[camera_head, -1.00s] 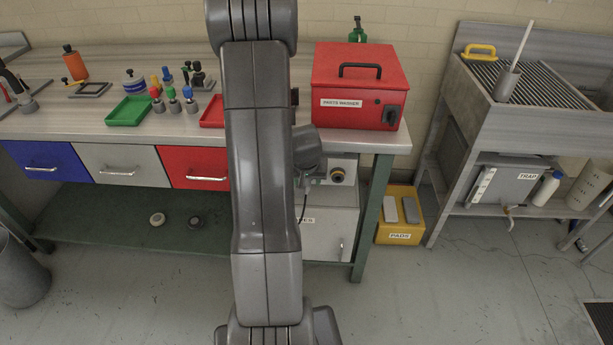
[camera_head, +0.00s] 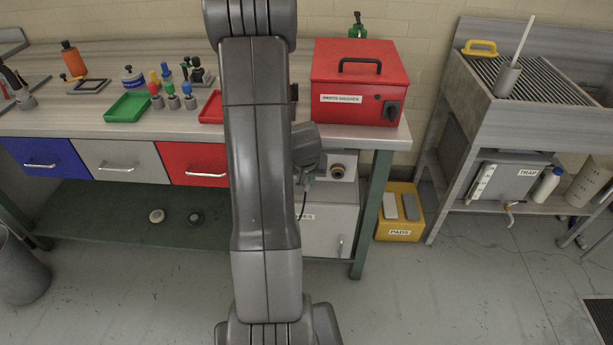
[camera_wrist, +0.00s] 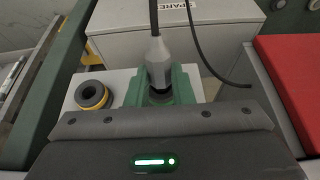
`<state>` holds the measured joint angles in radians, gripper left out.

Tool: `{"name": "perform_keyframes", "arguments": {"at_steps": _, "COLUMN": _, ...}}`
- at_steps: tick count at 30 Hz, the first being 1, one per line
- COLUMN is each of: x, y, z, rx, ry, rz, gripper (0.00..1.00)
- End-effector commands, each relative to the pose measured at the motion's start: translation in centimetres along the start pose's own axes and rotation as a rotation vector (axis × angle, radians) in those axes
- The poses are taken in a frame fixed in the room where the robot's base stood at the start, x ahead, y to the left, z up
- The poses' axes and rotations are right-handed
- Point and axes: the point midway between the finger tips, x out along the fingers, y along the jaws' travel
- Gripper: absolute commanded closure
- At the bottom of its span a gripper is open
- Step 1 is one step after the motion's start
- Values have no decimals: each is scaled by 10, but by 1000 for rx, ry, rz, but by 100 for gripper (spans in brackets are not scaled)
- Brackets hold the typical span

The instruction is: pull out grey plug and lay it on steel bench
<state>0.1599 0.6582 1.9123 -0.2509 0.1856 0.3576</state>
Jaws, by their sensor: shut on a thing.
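The grey plug (camera_wrist: 157,58) shows in the wrist view with a dark cable running up from it. In the head view my gripper (camera_head: 307,180) is partly hidden behind my arm, below the bench top. The steel bench (camera_head: 60,121) has its grey top above the gripper.
A dark ring with a yellow band (camera_wrist: 91,95) sits beside the plug. A labelled grey cabinet (camera_wrist: 120,38) stands beyond. On the bench are a red parts washer (camera_head: 345,85), a green tray (camera_head: 128,107) and several small tools. Bare bench top shows around the tray.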

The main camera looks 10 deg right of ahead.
Motion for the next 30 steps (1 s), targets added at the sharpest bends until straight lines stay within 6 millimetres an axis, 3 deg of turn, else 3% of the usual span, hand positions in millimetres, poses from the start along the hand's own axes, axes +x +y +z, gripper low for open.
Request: {"name": "perform_keyframes", "arguments": {"at_steps": 30, "x": -14, "y": 0, "z": 36, "rx": 0, "ry": -1, "rz": 0, "gripper": 100}}
